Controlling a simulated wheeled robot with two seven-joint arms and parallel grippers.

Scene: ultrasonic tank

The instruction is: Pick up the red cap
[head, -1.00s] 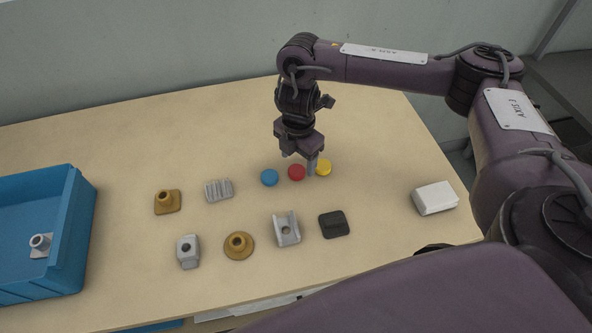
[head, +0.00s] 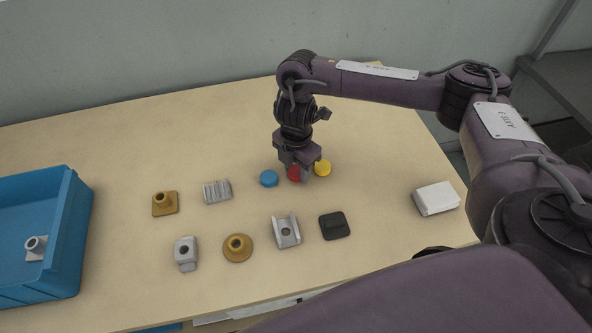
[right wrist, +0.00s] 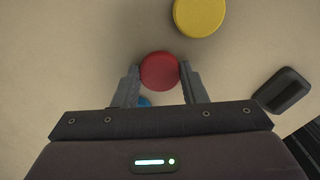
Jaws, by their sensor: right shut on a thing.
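The red cap (head: 293,173) is a small round disc on the table, between a blue cap (head: 269,178) and a yellow cap (head: 323,168). My right gripper (head: 298,173) is down at the red cap, with a finger hiding part of it in the head view. In the right wrist view the red cap (right wrist: 159,70) lies between the two fingertips of my right gripper (right wrist: 160,78), which is shut on it. The yellow cap (right wrist: 200,14) shows there above, and the blue cap (right wrist: 144,101) is mostly hidden. My left gripper is not in view.
A blue bin (head: 75,230) with a grey part (head: 36,247) in it stands at the left. Several grey, brass and black parts lie in front of the caps. A white block (head: 436,198) lies at the right. The table behind the caps is clear.

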